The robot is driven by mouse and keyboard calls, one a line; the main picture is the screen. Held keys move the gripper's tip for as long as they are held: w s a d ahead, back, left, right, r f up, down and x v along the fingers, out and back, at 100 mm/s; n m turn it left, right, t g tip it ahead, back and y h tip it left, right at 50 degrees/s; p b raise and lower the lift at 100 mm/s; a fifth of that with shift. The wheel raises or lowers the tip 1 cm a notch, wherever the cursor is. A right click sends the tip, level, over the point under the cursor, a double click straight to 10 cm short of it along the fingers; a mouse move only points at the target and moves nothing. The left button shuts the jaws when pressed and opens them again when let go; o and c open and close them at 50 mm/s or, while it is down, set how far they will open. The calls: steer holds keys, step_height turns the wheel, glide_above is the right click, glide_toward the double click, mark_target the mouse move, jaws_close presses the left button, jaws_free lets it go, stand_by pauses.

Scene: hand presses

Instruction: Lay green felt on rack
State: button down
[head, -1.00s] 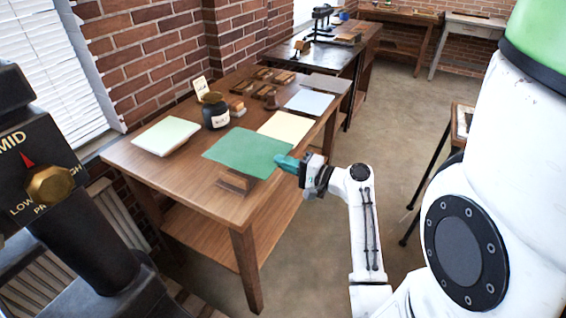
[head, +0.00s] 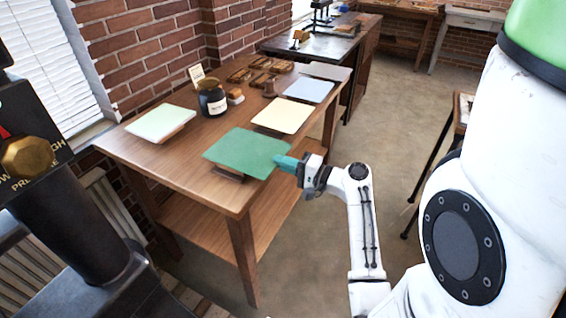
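The green felt (head: 243,151) is a flat, stiff-looking sheet over the near part of the wooden table. My gripper (head: 282,162), with teal fingers, is at its right edge and shut on it. The felt hides most of a small wooden block (head: 229,175) below it; I cannot tell whether they touch. I cannot make out for certain which thing is the rack.
The wooden table (head: 135,156) also bears a pale green sheet (head: 160,123), a cream sheet (head: 282,117), a pale blue sheet (head: 309,90) and a dark jar (head: 212,99). A black press stands close at left. The floor (head: 400,115) right of the table is clear.

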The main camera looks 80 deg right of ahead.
steer(key=c, duration=1.1)
jaws_free()
steer(key=shift+s, duration=0.15)
steer(key=shift+v, duration=2.85)
